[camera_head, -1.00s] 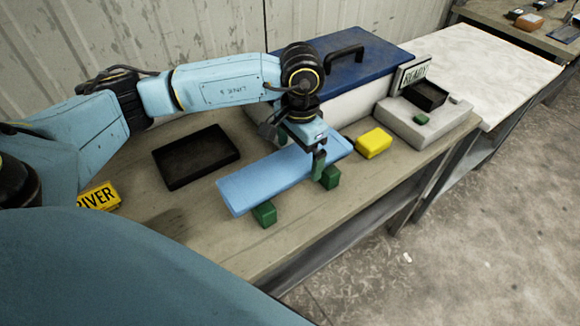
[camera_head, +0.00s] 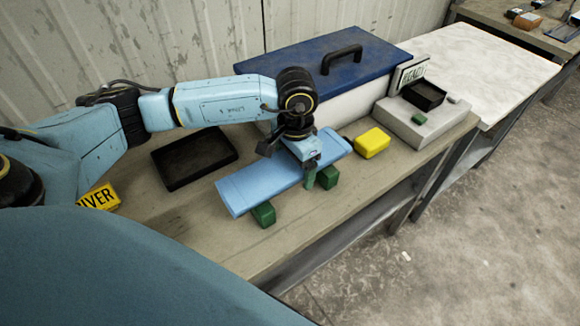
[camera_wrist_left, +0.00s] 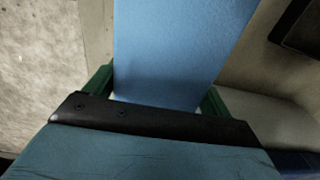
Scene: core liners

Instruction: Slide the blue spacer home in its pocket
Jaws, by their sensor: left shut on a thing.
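A long light blue slab (camera_head: 265,183), the only thing that looks like the blue spacer, lies flat across two green blocks, one near its left end (camera_head: 264,214) and one under its right part (camera_head: 330,176). My left gripper (camera_head: 308,170) comes down over the slab's right half and is shut on it across its width. In the left wrist view the slab (camera_wrist_left: 180,45) runs between my two green fingers (camera_wrist_left: 155,95). The far finger is hidden in the head view. I cannot tell which thing is the pocket. My right gripper is not in view.
A black tray (camera_head: 163,178) lies behind the slab. A yellow block (camera_head: 372,142) and a grey fixture (camera_head: 440,125) with a black box (camera_head: 424,94) stand to the right. A white chest with a dark blue lid (camera_head: 375,60) is behind. The bench's front edge is close.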

